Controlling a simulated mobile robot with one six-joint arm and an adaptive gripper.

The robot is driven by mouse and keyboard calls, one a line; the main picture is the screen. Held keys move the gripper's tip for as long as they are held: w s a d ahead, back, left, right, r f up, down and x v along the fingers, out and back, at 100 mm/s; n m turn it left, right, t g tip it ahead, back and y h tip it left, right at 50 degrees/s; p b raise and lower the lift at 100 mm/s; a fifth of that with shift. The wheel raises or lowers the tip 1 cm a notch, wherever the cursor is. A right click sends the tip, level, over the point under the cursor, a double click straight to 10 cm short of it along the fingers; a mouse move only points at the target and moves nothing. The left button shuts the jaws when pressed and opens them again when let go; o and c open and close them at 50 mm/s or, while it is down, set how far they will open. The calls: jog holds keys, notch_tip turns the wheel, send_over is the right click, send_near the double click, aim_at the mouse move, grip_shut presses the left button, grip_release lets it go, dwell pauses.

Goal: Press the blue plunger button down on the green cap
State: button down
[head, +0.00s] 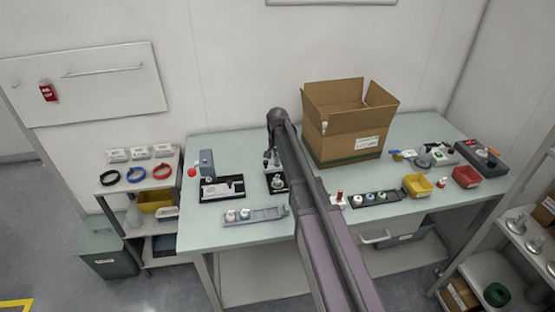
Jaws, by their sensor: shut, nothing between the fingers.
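My arm reaches from the bottom of the head view across the table, and my gripper (271,163) points down over a small black fixture (279,190). The gripper is shut with nothing held. A small pale greenish part (278,182) sits in the fixture just below the fingertips; it may be the green cap. I cannot make out a blue plunger button on it at this size. Whether the fingertips touch the part cannot be told, and my arm hides the fixture's right side.
The table (230,150) bears a black tray (222,190), a grey holder (253,216) with white pieces, and a dark rack (376,199) with coloured caps. An open cardboard box (340,140) stands behind. Yellow (417,186) and red (466,177) bins are at right.

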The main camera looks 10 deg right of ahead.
jog(key=shift+r+p, duration=1.45)
jog(key=shift+r, duration=0.15)
jog(key=shift+r+p, duration=2.4)
jog(key=shift+p, duration=0.1)
jog(key=s+f+n+b, duration=0.2)
jog(key=s+n, duration=0.1)
jog(key=s, duration=1.1)
jog(key=s+f+n+b, duration=0.3)
jog(key=s, duration=1.2)
jog(key=shift+f, duration=0.15)
